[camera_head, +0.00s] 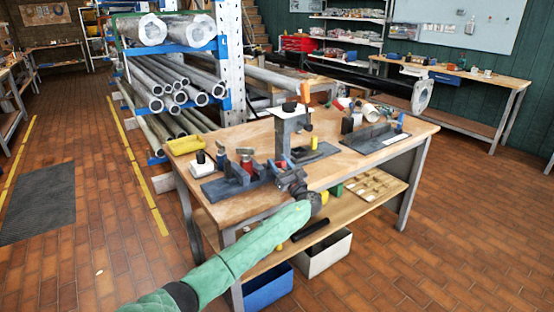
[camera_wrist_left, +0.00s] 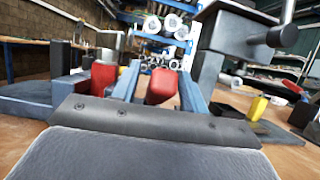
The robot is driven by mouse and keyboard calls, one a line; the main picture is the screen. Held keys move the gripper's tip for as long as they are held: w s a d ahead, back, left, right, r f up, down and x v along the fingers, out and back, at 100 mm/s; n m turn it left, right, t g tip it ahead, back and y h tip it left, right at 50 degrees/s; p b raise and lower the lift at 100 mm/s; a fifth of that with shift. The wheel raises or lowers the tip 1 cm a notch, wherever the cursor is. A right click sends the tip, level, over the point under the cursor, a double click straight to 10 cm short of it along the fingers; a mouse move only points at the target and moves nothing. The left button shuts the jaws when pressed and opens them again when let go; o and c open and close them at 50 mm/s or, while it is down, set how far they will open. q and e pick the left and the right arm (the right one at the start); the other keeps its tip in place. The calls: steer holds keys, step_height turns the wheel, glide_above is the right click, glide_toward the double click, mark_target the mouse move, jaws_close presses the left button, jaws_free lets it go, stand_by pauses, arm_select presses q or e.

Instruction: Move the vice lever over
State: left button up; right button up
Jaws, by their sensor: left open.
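The vice (camera_head: 232,183) sits on the left part of the wooden bench, a dark grey body on a flat plate. Two upright red parts with metal tops stand by it; I cannot tell for sure which is the lever. In the left wrist view, one red part (camera_wrist_left: 162,86) is near the middle and another red part (camera_wrist_left: 103,77) is to its left. My left gripper (camera_head: 288,178) is open at the right end of the vice, at the bench's front edge. In the wrist view, the red middle part appears between the grey-blue uprights; contact cannot be told. My right gripper is out of view.
A grey post stand (camera_head: 289,132) with a white top rises just behind my left gripper. A yellow object (camera_head: 185,145) lies at the bench's left corner. Pipe racks stand behind; the floor in front is clear.

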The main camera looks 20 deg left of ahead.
arm_select(q)
steer(key=shift+w+a+r, duration=0.25)
steer(key=shift+a+r, duration=0.05)
steer(key=shift+r, duration=0.05)
steer(key=shift+w+a, duration=0.15)
steer(key=shift+a, duration=0.1)
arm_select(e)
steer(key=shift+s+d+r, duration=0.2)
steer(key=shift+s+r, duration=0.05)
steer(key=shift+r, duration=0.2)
arm_select(q)
steer(key=shift+c, duration=0.2)
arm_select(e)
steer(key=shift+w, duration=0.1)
arm_select(q)
jaws_close()
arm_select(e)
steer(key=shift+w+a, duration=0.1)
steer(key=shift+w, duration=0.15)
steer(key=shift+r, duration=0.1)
